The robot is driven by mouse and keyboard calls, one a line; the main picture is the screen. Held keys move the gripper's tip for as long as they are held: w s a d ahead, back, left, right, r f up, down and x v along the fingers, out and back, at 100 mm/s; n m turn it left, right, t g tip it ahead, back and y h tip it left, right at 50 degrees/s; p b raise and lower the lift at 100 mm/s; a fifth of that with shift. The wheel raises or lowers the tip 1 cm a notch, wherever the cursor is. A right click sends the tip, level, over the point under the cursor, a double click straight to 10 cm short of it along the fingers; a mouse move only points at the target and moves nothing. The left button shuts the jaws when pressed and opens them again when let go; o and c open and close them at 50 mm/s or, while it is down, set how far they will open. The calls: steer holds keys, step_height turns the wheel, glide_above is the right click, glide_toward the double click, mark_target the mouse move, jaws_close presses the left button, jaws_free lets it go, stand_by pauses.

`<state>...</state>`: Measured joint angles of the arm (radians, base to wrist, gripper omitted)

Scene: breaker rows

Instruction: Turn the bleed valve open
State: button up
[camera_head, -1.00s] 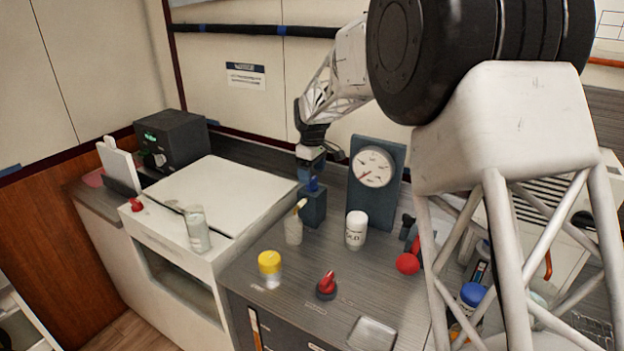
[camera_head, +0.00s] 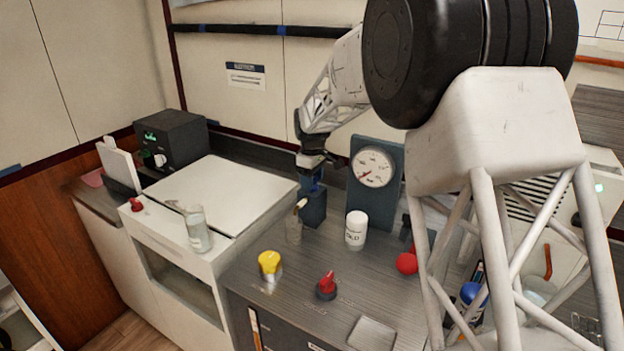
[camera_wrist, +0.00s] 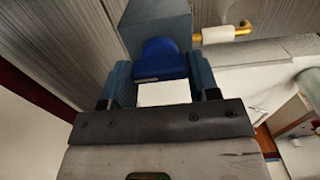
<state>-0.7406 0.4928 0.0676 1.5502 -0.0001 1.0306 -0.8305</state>
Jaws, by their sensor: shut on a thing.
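The bleed valve is a dark blue-grey block (camera_head: 313,208) with a bright blue handle (camera_wrist: 163,60) and a small brass spout (camera_wrist: 226,33). It stands on the counter, left of a gauge panel (camera_head: 373,200). My gripper (camera_wrist: 160,78) is shut on the blue handle, one finger on each side of it in the wrist view. In the head view my gripper (camera_head: 312,176) comes down onto the valve from above and mostly hides the handle. How far the handle is turned I cannot tell.
A white labelled bottle (camera_head: 356,231) stands in front of the gauge panel. A glass (camera_head: 197,230) stands on the white cabinet at left.

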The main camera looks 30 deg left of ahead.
steer(key=shift+m, duration=0.4)
steer(key=m, duration=0.8)
steer(key=shift+m, duration=0.4)
steer(key=m, duration=0.4)
steer(key=shift+m, duration=2.2)
steer(key=o, duration=0.9)
steer(key=shift+r, duration=0.1)
